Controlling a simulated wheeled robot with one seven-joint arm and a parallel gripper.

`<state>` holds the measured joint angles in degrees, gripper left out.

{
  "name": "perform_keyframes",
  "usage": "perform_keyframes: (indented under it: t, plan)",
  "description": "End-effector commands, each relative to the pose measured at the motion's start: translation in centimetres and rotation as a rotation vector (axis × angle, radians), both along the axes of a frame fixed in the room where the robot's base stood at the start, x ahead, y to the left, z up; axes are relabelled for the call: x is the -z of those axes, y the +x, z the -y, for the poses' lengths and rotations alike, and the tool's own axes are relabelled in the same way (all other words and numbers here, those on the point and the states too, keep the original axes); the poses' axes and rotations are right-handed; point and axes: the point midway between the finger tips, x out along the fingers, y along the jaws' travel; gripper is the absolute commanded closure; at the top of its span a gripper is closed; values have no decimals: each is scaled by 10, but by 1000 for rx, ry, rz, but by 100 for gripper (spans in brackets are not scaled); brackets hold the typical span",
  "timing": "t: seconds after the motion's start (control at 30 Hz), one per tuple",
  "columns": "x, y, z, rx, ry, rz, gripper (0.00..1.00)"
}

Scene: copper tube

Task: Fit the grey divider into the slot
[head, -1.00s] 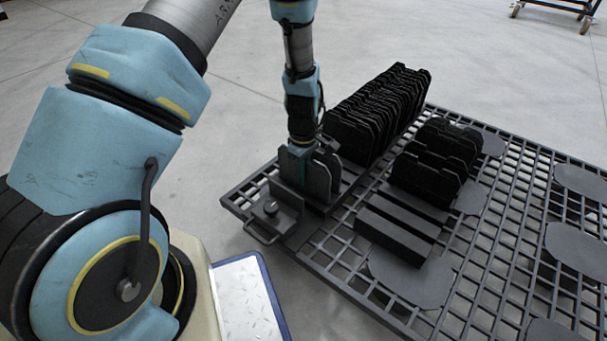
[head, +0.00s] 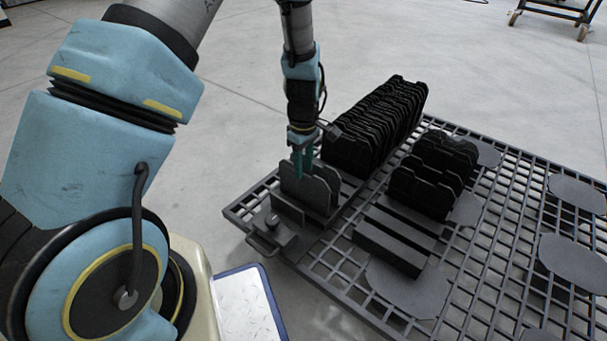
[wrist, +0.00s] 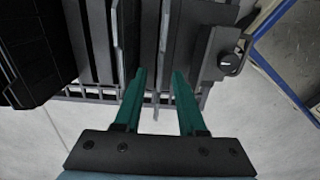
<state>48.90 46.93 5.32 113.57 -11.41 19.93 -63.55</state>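The grey divider (head: 293,187) is a thin plate with cut corners. It stands upright in the rack at the near left corner of the grid table, beside another upright plate (head: 326,172). My gripper (head: 303,172) is above it with teal fingers pointing down. In the wrist view my gripper (wrist: 159,74) is open, its fingertips apart. The divider's thin top edge (wrist: 165,28) lies ahead between the fingers, and the other plate's edge (wrist: 118,30) is to the left. The divider's lower edge and the slot are hidden, so I cannot tell how deep it sits.
A clamp block with a knob (head: 271,222) is in front of the rack. A long row of black plates (head: 375,125) stands behind, with a shorter group (head: 425,185) to the right. Dark bars (head: 395,238) and flat discs (head: 405,290) lie on the grid table (head: 490,270).

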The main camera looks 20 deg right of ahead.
Motion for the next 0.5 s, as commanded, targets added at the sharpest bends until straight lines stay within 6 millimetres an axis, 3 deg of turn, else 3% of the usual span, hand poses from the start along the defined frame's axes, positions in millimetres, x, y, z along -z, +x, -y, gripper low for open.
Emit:
perform_keyframes:
  t: [0.03,0.2,0.5]
  plan:
    - [-14,0,0,1,-1,0,60]
    - [-33,0,0,1,1,0,60]
    - [-40,1,-3,2,0,-1,60]
